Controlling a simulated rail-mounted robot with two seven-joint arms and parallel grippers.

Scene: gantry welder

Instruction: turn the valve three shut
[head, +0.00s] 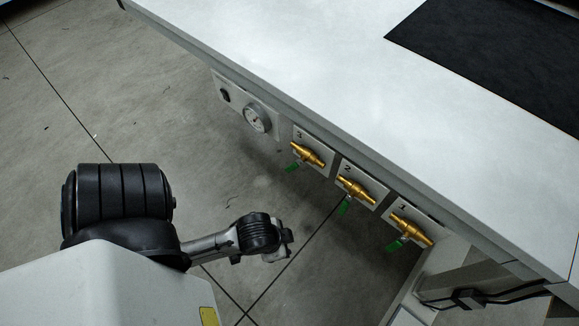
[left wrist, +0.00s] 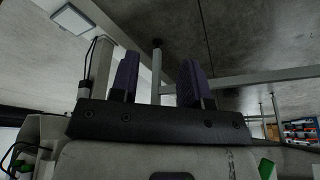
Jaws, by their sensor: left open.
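Valve three (head: 308,153) is a brass valve on a white plate marked 3, under the table's front edge. Its green handle (head: 293,166) points down and left, away from the brass body. My left gripper (head: 286,237) is below valve three in the head view, apart from it, over the floor. In the left wrist view its two dark purple fingers (left wrist: 157,82) stand wide apart with nothing between them. A small green piece (left wrist: 267,168) shows at that view's lower right; I cannot tell which handle it is. My right gripper is not in view.
Valve two (head: 356,187) and valve one (head: 411,228), both brass with green handles, sit to the right along the same edge. Open floor lies left.

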